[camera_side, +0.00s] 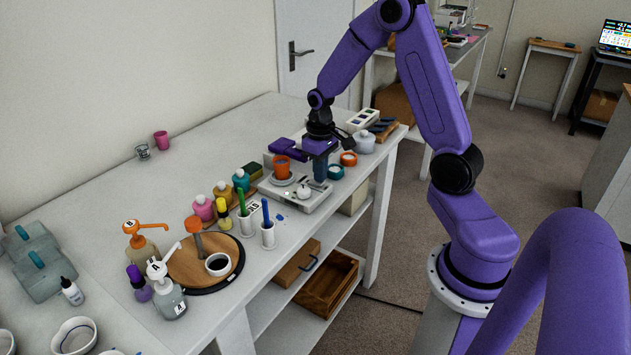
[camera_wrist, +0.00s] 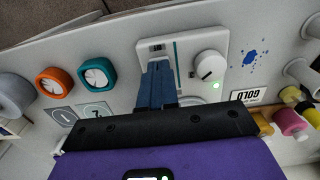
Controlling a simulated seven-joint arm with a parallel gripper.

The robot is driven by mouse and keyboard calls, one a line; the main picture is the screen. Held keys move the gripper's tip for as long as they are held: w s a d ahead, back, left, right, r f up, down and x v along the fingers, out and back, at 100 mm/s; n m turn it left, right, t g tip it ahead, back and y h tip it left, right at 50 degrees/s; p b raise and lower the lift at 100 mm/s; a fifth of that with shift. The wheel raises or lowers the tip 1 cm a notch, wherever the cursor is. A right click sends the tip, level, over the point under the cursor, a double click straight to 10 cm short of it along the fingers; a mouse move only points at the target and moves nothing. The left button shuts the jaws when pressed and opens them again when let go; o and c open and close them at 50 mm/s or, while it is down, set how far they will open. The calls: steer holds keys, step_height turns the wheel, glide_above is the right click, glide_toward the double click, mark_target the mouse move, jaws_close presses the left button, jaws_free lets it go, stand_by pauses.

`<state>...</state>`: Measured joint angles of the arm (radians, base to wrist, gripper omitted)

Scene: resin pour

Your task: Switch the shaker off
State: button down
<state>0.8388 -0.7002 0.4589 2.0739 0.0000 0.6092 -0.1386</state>
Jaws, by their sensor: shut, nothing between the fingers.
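The shaker (camera_side: 312,200) is a white box on the bench, with an orange cup (camera_side: 282,167) on its round plate. It also shows in the wrist view (camera_wrist: 190,47), with a round white knob (camera_wrist: 208,65), a lit green lamp (camera_wrist: 216,86) and a small panel with a dark slot, perhaps a switch (camera_wrist: 157,46). My gripper (camera_side: 320,178) is shut and empty, its blue fingers pointing down at the shaker's right end. In the wrist view its fingertips (camera_wrist: 158,65) lie just below the small panel. I cannot tell whether they touch it. The cup is hidden there.
An orange ring (camera_side: 348,158) and a teal ring (camera_side: 335,171) lie right of the shaker. White holders with pens (camera_side: 268,235) and several coloured bottles (camera_side: 203,208) stand left of it. A round wooden board (camera_side: 190,268) is farther left. The bench's back is mostly clear.

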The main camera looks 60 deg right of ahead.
steer(key=shift+f, duration=0.4)
steer(key=shift+r, duration=3.5)
steer(key=shift+a, duration=0.1)
steer(key=s+a+r+n, duration=0.2)
steer(key=s+a+n, duration=0.2)
steer(key=s+a, duration=0.45)
steer(key=s+a+r+n, duration=0.2)
steer(key=s+a+n, duration=0.4)
steer(key=a, duration=0.4)
steer(key=s+a+n, duration=0.1)
steer(key=s+n, duration=0.1)
steer(key=s, duration=0.8)
steer(key=shift+s+r+n, duration=0.2)
steer(key=shift+s+n, duration=0.1)
steer(key=shift+s, duration=0.05)
